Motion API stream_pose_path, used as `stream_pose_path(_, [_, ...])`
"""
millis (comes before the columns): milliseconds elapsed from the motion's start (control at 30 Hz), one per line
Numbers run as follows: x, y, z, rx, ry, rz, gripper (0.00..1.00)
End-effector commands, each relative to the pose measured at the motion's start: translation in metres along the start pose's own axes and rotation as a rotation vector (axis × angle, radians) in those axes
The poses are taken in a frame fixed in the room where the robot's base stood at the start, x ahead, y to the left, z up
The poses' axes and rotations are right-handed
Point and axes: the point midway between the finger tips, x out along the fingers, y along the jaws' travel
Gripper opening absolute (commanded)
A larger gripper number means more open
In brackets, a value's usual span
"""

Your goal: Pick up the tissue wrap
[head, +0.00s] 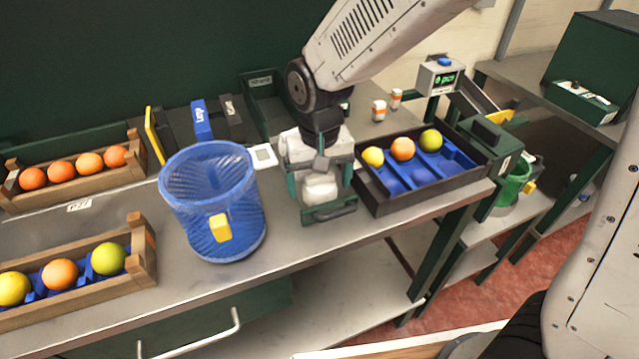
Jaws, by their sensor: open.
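The gripper body hides the bundle's top and back.
A blue mesh basket (213,200) with a yellow tag stands close left. A black tray (375,200) with blue dividers and three fruits is close right. Wooden crates (141,250) of fruit stand farther left. Two small white-orange bottles (379,110) stand behind. The bench's front edge is near.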

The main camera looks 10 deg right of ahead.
Motion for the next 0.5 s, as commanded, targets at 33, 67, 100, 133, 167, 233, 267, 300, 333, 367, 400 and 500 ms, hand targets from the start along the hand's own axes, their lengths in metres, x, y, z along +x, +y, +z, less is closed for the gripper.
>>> stream_pose_path(33, [0.0042,0.0001,0.0003,0.000,-0.002,0.001,0.89])
stream_pose_path(67, [0.0055,0.0000,0.0002,0.000,-0.001,0.000,0.89])
stream_pose_path(100, [0.0066,0.0000,0.0001,0.000,0.000,0.000,0.89])
stream_pose_path(133, [0.0069,0.0000,0.0000,0.000,0.000,0.000,0.89])
stream_pose_path(167, [0.0070,-0.0001,0.0000,0.000,0.000,0.000,0.89])
stream_pose_path(233, [0.0067,-0.0001,0.0000,0.000,0.001,0.000,0.89])
stream_pose_path(267, [0.0066,-0.0001,0.0000,0.000,0.001,0.000,0.89])
stream_pose_path(300, [0.0066,0.0000,0.0000,0.000,0.000,0.000,0.89])
stream_pose_path(333, [0.0066,0.0000,0.0000,0.000,0.000,0.000,0.81])
stream_pose_path(367, [0.0065,0.0000,0.0000,0.000,0.000,0.000,0.72])
stream_pose_path(400, [0.0065,0.0000,0.0000,0.000,0.000,0.000,0.61])
stream_pose_path(500, [0.0064,0.0000,0.0000,0.000,0.000,0.000,0.42])
